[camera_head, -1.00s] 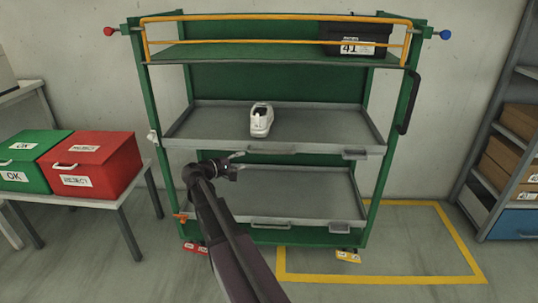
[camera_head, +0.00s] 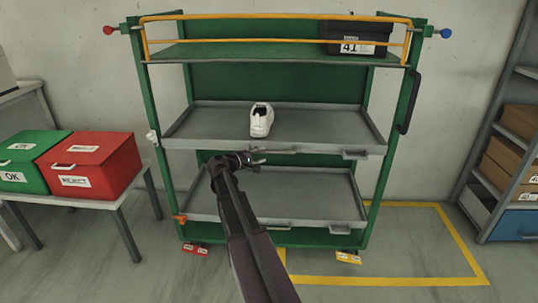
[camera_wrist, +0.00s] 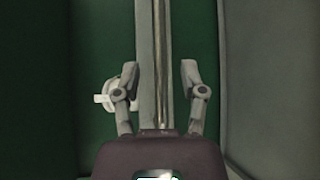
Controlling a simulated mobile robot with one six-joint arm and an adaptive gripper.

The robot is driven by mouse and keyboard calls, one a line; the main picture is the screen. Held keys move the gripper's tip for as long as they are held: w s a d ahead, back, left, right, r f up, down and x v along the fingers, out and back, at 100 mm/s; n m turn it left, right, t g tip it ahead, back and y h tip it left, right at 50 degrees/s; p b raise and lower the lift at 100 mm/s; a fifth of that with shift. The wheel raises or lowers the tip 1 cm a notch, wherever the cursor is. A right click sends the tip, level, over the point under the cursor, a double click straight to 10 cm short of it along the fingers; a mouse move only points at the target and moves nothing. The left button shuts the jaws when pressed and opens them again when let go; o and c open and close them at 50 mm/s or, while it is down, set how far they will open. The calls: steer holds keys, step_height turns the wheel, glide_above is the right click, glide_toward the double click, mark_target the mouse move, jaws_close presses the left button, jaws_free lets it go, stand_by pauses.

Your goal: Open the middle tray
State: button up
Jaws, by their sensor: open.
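The middle tray (camera_head: 200,142) is a shallow grey tray on the green rack, with a white shoe (camera_head: 261,120) standing in it. Its front rim has a handle near the centre, partly hidden by my gripper, and another handle (camera_head: 355,154) at the right. My gripper (camera_head: 255,158) is at the tray's front, just below the rim near the central handle. In the wrist view my gripper (camera_wrist: 159,76) is open, with a long grey bar (camera_wrist: 150,40) running between its fingers. I cannot tell whether the fingers touch it. A white piece shows behind the left finger.
A lower grey tray (camera_head: 300,223) sits beneath. A black box (camera_head: 355,38) is on the top shelf. Green (camera_head: 32,160) and red (camera_head: 90,165) boxes stand on a table at left. A shelf with cartons (camera_head: 505,165) stands at right. Yellow floor lines mark clear floor.

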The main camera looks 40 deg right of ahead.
mark_target(269, 152)
steer(key=shift+d+f, duration=0.15)
steer(key=shift+d, duration=0.9)
steer(key=shift+d+f, duration=0.15)
steer(key=shift+d, duration=0.9)
jaws_close()
